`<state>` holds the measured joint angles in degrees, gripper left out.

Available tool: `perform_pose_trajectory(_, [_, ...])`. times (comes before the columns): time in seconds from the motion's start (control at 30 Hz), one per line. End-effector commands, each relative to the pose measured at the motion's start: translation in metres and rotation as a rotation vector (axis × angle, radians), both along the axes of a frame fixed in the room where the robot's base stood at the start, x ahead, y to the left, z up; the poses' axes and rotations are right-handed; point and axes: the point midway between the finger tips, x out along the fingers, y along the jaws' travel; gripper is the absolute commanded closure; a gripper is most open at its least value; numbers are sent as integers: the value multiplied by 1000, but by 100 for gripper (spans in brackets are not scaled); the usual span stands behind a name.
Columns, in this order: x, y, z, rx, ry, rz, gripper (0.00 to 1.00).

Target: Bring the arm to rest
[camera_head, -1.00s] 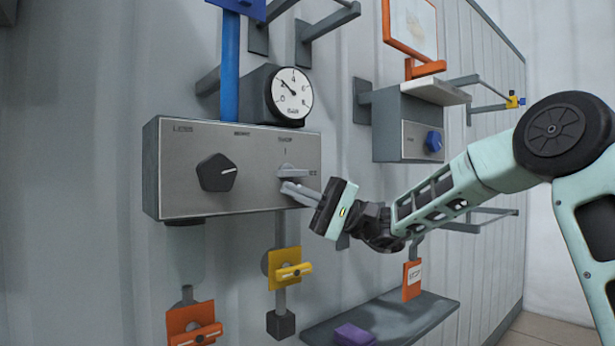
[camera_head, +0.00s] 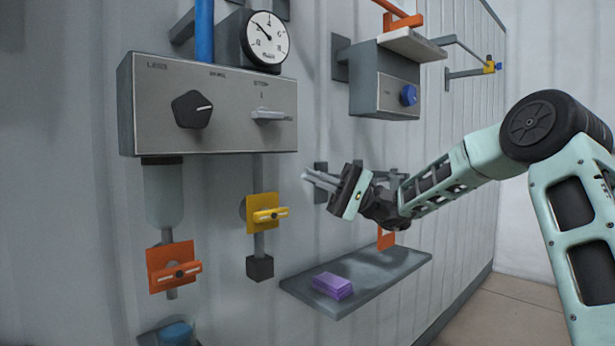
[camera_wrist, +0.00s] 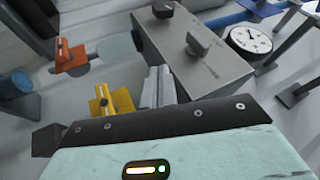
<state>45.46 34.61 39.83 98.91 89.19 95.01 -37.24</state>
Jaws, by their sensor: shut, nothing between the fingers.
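My gripper (camera_head: 321,181) is shut and empty, in front of the wall, to the right of the yellow valve and below the grey control box (camera_head: 225,115). In the head view its fingers point left and it touches nothing that I can see. My mint-green arm reaches in from the right. In the wrist view the shut fingers (camera_wrist: 158,86) show just above the mint-green gripper body, close to the yellow valve in the picture. The box carries a black knob (camera_head: 191,109) and a light grey lever (camera_head: 272,115) that lies level.
A dial gauge (camera_head: 266,38) sits on the box. Yellow (camera_head: 263,213) and orange (camera_head: 173,267) valves hang below it. A shelf (camera_head: 385,266) bears a purple block (camera_head: 332,285). A smaller box with a blue knob (camera_head: 408,95) and several hooks project from the wall.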

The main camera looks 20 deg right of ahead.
Motion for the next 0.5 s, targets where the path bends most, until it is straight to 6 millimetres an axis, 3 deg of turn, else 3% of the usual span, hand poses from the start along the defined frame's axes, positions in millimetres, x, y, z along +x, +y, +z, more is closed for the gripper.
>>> perform_pose_trajectory(0.4, [0, 0, 0, 0, 0, 0, 100])
perform_pose_trajectory(0.5, [-3, 9, -2, -21, 10, 17, 100])
